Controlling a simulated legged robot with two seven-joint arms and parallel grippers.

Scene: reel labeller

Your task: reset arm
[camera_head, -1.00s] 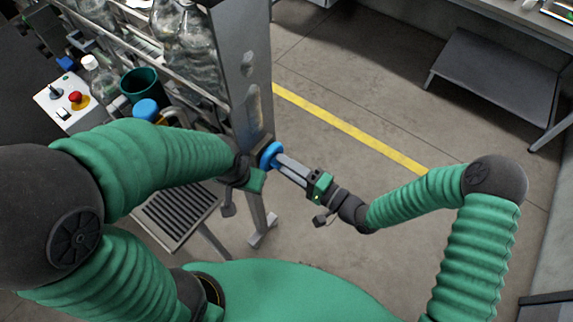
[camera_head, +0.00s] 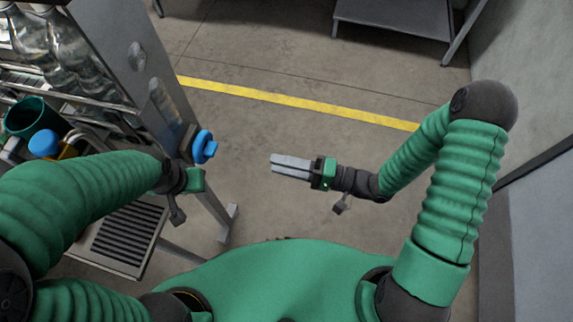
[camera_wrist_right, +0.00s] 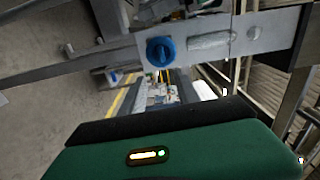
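My right gripper (camera_head: 274,164) is in the middle of the head view, pointing left. Its two pale fingers lie side by side with no clear gap and nothing between them. It is clear of the blue knob (camera_head: 204,146) on the metal post, with floor showing between them. The knob also shows in the right wrist view (camera_wrist_right: 160,51), ahead of the gripper. My left gripper (camera_head: 194,180) is at the left, just below the knob in the picture. Its green body shows, but its fingers do not show clearly.
The machine frame (camera_head: 120,60) stands at the left with clear bottles (camera_head: 65,50). A dark green cup (camera_head: 25,117) and a slatted step (camera_head: 125,238) are also there. A grey low platform (camera_head: 392,18) is at the back. Open floor with a yellow line (camera_head: 290,100) lies between.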

